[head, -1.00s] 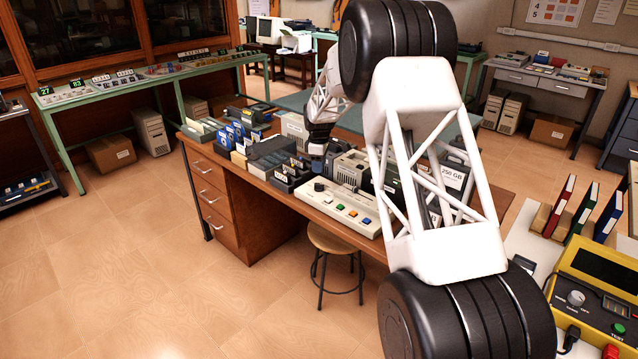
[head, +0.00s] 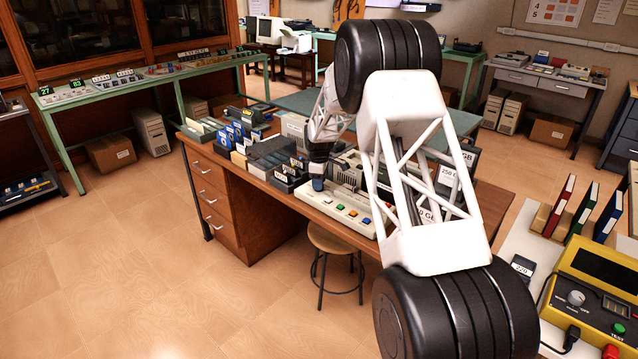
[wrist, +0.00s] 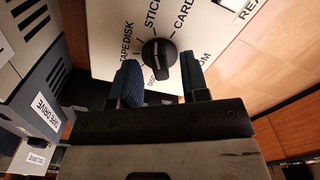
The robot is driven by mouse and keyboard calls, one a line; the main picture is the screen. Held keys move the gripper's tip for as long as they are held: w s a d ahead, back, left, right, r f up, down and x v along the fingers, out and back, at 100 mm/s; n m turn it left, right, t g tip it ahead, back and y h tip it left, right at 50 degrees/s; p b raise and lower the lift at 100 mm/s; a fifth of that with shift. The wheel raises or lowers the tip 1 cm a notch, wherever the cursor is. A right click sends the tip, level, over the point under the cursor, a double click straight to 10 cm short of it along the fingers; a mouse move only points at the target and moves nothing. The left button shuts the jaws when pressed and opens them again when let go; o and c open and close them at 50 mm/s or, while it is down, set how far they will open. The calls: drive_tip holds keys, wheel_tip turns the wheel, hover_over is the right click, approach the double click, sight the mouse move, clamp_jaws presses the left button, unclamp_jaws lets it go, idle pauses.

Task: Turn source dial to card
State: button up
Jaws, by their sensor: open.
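The source dial (wrist: 158,52) is a round black knob with a pale pointer line on a cream panel (wrist: 108,58). In the wrist view the labels around it include TAPE, DISK, STICK, CARD and one ending in OM. The pointer line runs roughly up and down the picture; I cannot tell which label it is set to. My gripper (wrist: 160,64) is open, its blue-padded fingers on either side of the dial, with gaps visible. In the head view my gripper (head: 318,183) is low over the left end of the panel (head: 345,217) and hides the dial.
Coloured buttons (head: 353,213) line the panel to the right. Disk boxes and drives (head: 268,152) crowd the wooden desk behind and left of my gripper. In the wrist view a grey tape drive (wrist: 35,115) stands close at the left. A stool (head: 330,240) is in front of the desk.

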drive_tip(key=shift+f, duration=0.25)
clamp_jaws()
drive_tip(key=shift+m, duration=0.4)
drive_tip(key=m, duration=0.3)
drive_tip(key=shift+m, duration=2.1)
